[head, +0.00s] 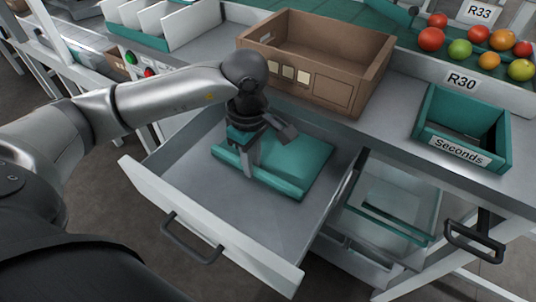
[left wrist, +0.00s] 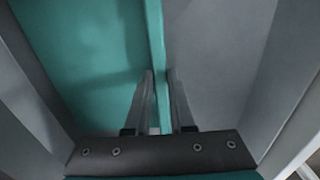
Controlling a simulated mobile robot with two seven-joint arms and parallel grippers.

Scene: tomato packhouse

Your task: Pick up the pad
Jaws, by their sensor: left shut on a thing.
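The pad (head: 308,160) is a flat teal piece with a raised strip along its near edge. It lies in the open grey drawer (head: 160,192). My left gripper (head: 252,172) reaches down into the drawer and is shut on the pad's raised strip. In the left wrist view, the two fingers of the left gripper (left wrist: 160,78) stand on either side of the strip of the pad (left wrist: 85,55). The pad appears to rest on the drawer floor. My right gripper is not in view.
A brown crate (head: 322,75) stands on the counter behind the drawer. A teal "Seconds" bin (head: 490,128) is at the right, near several tomatoes (head: 431,39). A lower clear-sided drawer (head: 395,200) is to the right. Drawer floor shows bare around the pad.

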